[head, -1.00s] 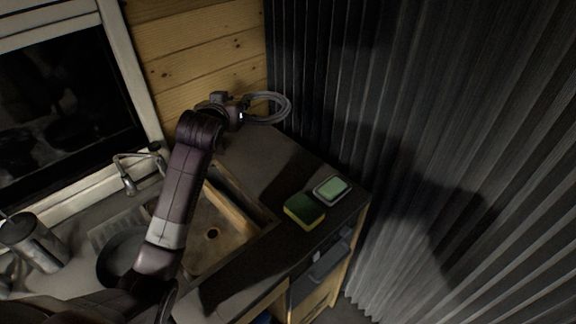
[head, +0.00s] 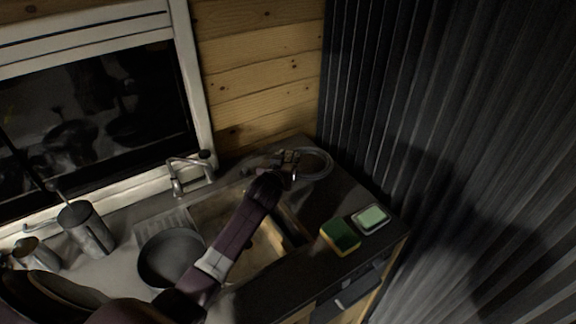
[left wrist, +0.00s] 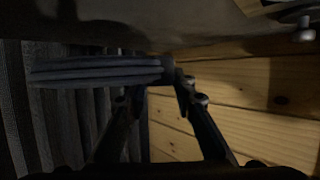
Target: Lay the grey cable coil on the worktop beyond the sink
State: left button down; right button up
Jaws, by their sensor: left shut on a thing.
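The grey cable coil (head: 317,164) is at the far right end of the worktop (head: 350,195), beyond the sink (head: 235,235). My left gripper (head: 286,163) is shut on the coil's left side; the arm reaches across the sink. In the left wrist view the coil (left wrist: 95,71) shows as stacked loops, with the gripper's fingertips (left wrist: 170,80) at its end. The coil is at or very close to the worktop surface; I cannot tell whether it touches. My right gripper is not in view.
A green and yellow sponge (head: 340,236) and a pale green soap dish (head: 370,218) lie on the worktop near its front edge. A plank wall and corrugated curtain (head: 440,130) border the corner.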

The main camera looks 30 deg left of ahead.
pick_arm(q)
jog(key=shift+f, duration=1.9)
jog(key=c, duration=1.6)
grip_release()
jog(key=shift+s+d+r+p, duration=0.1)
jog(key=shift+s+r+p, duration=0.1)
jog(key=shift+s+p, duration=0.35)
jog(key=p+v, duration=0.6)
jog(key=v, duration=0.3)
jog(key=shift+r+p, duration=0.15)
jog(key=shift+p, duration=0.25)
jog(key=shift+s+d+r+p, duration=0.15)
jog(key=shift+s+p, duration=0.2)
jog(key=shift+s, duration=0.55)
